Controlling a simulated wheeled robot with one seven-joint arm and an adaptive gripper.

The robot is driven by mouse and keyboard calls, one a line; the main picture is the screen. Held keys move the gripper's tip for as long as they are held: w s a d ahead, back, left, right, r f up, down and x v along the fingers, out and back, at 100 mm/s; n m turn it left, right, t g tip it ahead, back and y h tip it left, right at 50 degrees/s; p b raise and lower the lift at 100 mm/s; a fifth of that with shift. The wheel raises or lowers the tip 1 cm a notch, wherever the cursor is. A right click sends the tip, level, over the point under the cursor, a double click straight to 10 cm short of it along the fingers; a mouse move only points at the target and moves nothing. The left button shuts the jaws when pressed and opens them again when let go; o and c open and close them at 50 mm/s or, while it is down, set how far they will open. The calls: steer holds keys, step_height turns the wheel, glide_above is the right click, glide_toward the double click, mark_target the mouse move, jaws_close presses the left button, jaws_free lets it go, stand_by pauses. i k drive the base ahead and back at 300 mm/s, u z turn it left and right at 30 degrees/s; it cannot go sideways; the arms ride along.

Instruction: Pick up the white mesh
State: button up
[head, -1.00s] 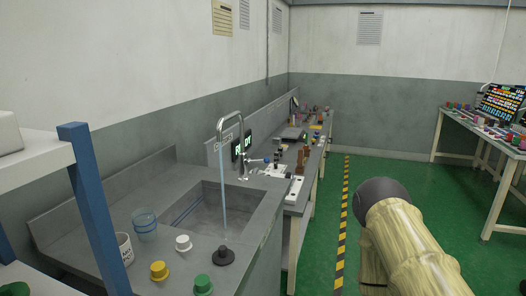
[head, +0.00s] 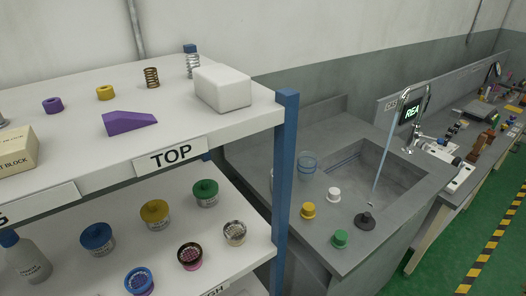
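A pale, silvery-white round cup with a mesh-like face (head: 235,233) stands on the lower shelf, near its right end; it looks like the white mesh. A dark-rimmed mesh cup with pink below (head: 190,256) and a blue-rimmed mesh cup (head: 140,281) stand to its left. On the counter by the sink stands a small white knobbed piece (head: 333,195); I cannot tell whether it has mesh. My gripper is not in view.
Blue, yellow and green lidded jars (head: 206,192) stand behind the mesh cups. The upper shelf (head: 215,130), marked TOP, overhangs them, and a blue post (head: 286,150) stands at its right end. A sink (head: 375,170) with running water is at the right.

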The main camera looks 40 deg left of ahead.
mark_target(238, 238)
steer(key=u, duration=0.5)
steer(key=k, duration=0.55)
steer(key=u, duration=0.8)
steer(key=k, duration=0.75)
steer(key=z, duration=0.1)
steer(key=i, duration=0.3)
